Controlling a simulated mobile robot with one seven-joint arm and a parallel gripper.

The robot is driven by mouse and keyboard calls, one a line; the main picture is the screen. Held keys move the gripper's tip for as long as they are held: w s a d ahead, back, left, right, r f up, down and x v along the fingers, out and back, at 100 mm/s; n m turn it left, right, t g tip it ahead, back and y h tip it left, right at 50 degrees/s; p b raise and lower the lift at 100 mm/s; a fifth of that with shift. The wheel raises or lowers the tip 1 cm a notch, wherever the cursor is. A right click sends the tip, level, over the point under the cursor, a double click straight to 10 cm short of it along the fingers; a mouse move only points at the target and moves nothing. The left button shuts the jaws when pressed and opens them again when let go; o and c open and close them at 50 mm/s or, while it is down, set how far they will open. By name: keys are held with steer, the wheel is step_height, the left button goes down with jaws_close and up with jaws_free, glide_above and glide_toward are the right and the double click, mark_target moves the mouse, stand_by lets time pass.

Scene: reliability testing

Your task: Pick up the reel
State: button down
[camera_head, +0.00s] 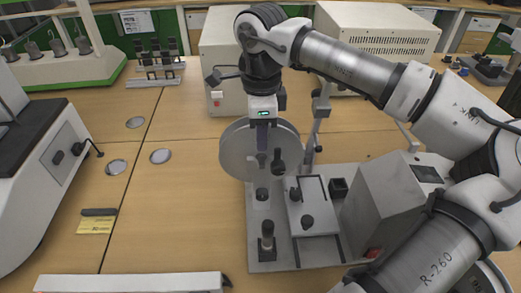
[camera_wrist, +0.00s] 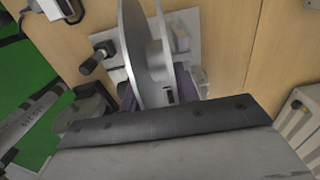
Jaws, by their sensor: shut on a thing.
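The reel (camera_head: 235,155) is a pale grey disc standing upright at the far end of the grey bench machine, in the middle of the head view. In the wrist view the reel (camera_wrist: 133,45) shows edge-on, with a flange and a hub. My gripper (camera_head: 262,150) points down in front of the reel's face and is shut on it. Part of the reel is hidden behind my fingers. I cannot tell whether the reel touches the machine or hangs just above it.
The grey machine base (camera_head: 265,253) carries several black knobs and posts close below the reel. A large beige box (camera_head: 226,62) stands behind. A white machine (camera_head: 45,165) is at the left.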

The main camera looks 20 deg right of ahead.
steer(key=shift+r, duration=0.15)
step_height(320, 180, up, 20)
steer(key=p, duration=1.3)
steer(key=shift+f, duration=0.2)
steer(key=shift+f+b, duration=6.15)
steer(key=shift+f, duration=1.55)
